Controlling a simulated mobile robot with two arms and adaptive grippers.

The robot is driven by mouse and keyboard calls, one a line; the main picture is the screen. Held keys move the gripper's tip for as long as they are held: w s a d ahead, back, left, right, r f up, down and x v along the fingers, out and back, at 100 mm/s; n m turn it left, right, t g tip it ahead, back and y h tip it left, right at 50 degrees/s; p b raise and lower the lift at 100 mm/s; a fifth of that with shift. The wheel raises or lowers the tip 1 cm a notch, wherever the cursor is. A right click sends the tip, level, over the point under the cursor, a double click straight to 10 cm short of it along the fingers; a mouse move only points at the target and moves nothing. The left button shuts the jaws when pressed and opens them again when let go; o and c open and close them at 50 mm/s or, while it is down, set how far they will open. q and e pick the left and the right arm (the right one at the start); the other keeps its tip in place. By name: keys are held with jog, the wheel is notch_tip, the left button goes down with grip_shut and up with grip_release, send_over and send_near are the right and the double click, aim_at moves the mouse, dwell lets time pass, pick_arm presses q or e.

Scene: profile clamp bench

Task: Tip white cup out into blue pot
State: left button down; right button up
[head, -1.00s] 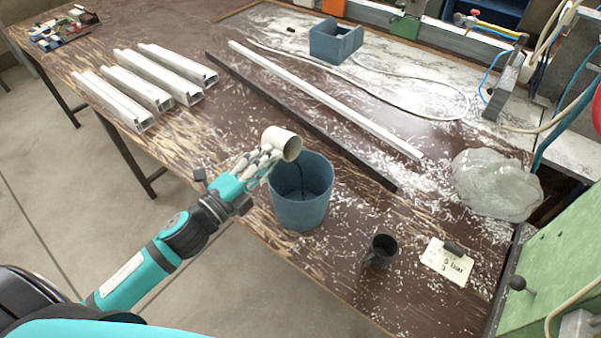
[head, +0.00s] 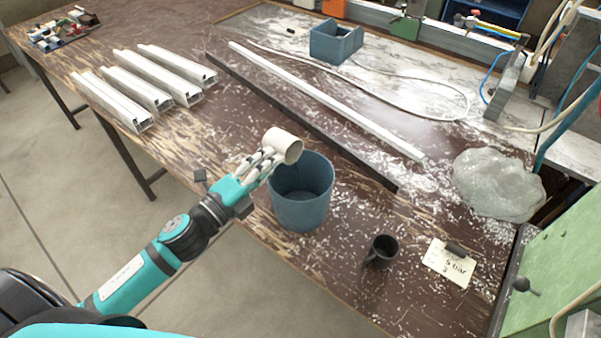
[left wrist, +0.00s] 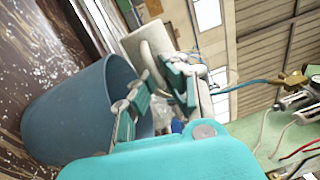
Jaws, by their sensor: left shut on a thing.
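The white cup (head: 279,144) is tipped on its side above the left rim of the blue pot (head: 302,208), its mouth facing right. My left gripper (head: 266,161) is shut on the cup from the left. In the left wrist view, the cup (left wrist: 140,42) is between the fingers (left wrist: 160,85), next to the mouth of the blue pot (left wrist: 75,115). The pot stands upright on the table near its front edge. Its bottom is mostly hidden, so I cannot tell what lies in it. My right gripper is not in view.
A dark mug (head: 381,251) and a handwritten card (head: 449,264) are right of the pot. A clear plastic bag (head: 497,184) lies further right. Long profiles (head: 320,98) cross the table behind; several short white ones (head: 150,80) lie at left. White shavings litter the table.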

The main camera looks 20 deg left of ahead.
pick_arm(q)
jog(key=shift+f+m, duration=0.15)
jog(key=shift+m, duration=0.15)
jog(key=shift+s+d+m, duration=0.1)
jog(key=shift+d+m, duration=0.15)
jog(key=shift+m, duration=0.65)
